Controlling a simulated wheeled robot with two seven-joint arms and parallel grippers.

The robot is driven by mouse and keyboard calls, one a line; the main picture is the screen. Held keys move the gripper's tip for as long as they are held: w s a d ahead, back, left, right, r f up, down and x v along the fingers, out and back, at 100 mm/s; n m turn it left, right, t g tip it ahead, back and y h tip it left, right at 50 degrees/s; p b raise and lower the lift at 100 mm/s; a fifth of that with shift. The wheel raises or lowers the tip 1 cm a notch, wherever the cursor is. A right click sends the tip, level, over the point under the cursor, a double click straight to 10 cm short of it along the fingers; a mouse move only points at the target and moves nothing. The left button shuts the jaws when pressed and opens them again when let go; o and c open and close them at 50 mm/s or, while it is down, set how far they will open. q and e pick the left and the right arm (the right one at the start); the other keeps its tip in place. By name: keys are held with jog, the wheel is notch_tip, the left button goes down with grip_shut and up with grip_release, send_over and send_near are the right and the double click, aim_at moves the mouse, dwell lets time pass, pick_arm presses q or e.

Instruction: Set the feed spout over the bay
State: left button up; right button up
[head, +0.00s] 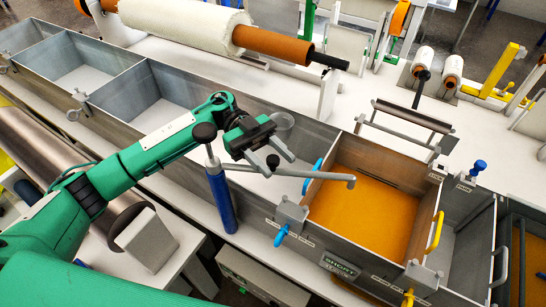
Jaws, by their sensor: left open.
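The feed spout is a grey pipe (300,174) on an upright blue post (220,200) with a black ball knob (205,132) on top. The pipe points right, and its bent outlet end is over the bay (365,215), a metal-walled compartment with an orange floor or fill. My left gripper (277,160) is open, just above the pipe near the post in the picture. I cannot tell whether it touches the pipe. My right gripper is not in view.
Empty grey compartments (85,75) run to the upper left. Blue (312,178) and yellow (435,231) handles stick up at the bay's sides. A large roll (185,25) lies behind.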

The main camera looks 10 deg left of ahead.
pick_arm(q)
jog(key=shift+w+a+f, duration=0.1)
jog(key=shift+w+a, duration=0.15)
jog(key=shift+w, duration=0.05)
jog(key=b+v, duration=0.5)
jog(key=v, duration=0.8)
